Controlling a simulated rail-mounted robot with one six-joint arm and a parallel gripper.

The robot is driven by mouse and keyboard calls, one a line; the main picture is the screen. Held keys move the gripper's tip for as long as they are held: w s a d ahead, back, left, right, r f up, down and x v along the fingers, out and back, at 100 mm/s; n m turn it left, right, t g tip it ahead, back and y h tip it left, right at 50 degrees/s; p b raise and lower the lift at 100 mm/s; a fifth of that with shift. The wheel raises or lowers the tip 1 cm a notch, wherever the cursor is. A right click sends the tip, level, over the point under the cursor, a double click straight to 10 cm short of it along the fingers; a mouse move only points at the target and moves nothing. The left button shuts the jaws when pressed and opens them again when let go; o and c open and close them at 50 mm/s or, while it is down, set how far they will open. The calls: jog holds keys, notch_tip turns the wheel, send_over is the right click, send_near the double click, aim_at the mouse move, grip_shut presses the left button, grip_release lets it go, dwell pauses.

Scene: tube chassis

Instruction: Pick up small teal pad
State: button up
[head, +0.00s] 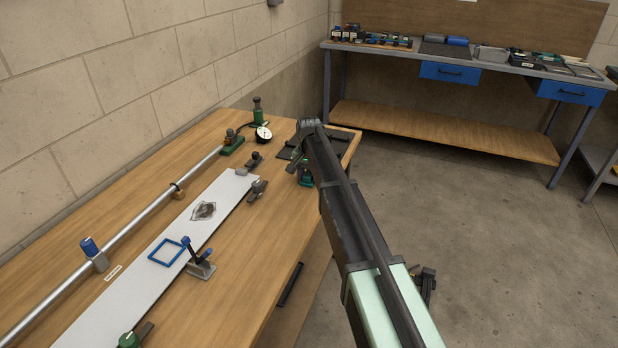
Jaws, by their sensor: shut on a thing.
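My arm reaches up from the lower right, and its dark far end stands over the right end of the workbench. Below that end, a small dark part that looks like my gripper (304,171) shows beside the arm, low over the bench near its right edge. It is shut, with a small teal-green patch, apparently the small teal pad (307,182), at its lower end. The fingertips and most of the pad are too small and too covered to make out. I cannot tell whether the pad touches the bench top.
The bench (215,292) carries a long metal tube (132,227), a white plate (150,287) with a blue square frame (168,252), small clamps and a dial gauge (263,133). A dark mat (289,152) lies near the gripper. A second bench (440,58) stands behind; the floor between is open.

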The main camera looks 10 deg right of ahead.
aim_at(309, 172)
jog(key=shift+r, duration=0.1)
notch_tip(309, 172, up, 20)
jog(key=p, duration=2)
